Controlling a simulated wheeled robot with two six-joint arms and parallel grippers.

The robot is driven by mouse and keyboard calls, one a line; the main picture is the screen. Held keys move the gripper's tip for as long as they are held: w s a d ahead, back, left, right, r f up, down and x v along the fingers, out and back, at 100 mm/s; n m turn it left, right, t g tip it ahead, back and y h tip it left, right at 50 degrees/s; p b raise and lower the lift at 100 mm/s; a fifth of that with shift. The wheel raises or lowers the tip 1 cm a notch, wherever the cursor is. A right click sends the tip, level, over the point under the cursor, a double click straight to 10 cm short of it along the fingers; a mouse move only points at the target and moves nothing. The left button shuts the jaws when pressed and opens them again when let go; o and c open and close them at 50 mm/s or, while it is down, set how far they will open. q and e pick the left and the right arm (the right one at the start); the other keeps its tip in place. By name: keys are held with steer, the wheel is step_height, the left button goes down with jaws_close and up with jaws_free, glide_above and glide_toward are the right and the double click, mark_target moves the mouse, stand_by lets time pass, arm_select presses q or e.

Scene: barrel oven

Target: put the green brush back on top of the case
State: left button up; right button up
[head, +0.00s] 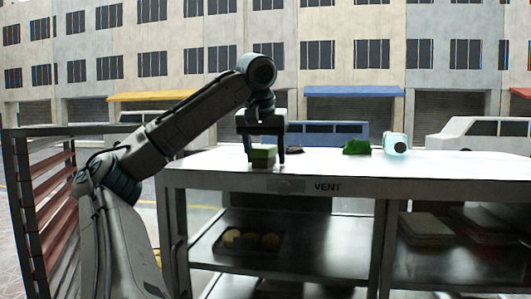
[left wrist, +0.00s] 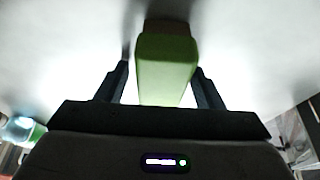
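The green brush (head: 263,153), a small block with a brownish lower part, is at the front left of the white top of the case (head: 230,174). I cannot tell whether it touches the top. My left gripper (head: 265,154) points down over it with one finger on each side. In the left wrist view the green brush (left wrist: 165,70) lies between the fingers of my left gripper (left wrist: 160,68). A gap shows beside the left finger, so the gripper looks open around it. My right gripper is not in view.
A crumpled green thing (head: 357,147) and a pale bottle (head: 396,144) are farther right on the top. A flat dark item (head: 310,154) lies behind the gripper. Shelves below hold a dark tray (head: 248,248) with round items. A slatted rack (head: 45,195) stands left.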

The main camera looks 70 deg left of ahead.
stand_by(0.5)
arm_select(q)
steer(key=shift+s+a+r, duration=0.1)
steer(key=shift+a+r, duration=0.05)
steer(key=shift+r, duration=0.25)
steer(key=v, duration=0.9)
steer(key=shift+s+d+r+p, duration=0.15)
steer(key=shift+d+r+p, duration=0.05)
steer(key=shift+r+p, duration=0.15)
steer(key=shift+v, duration=0.85)
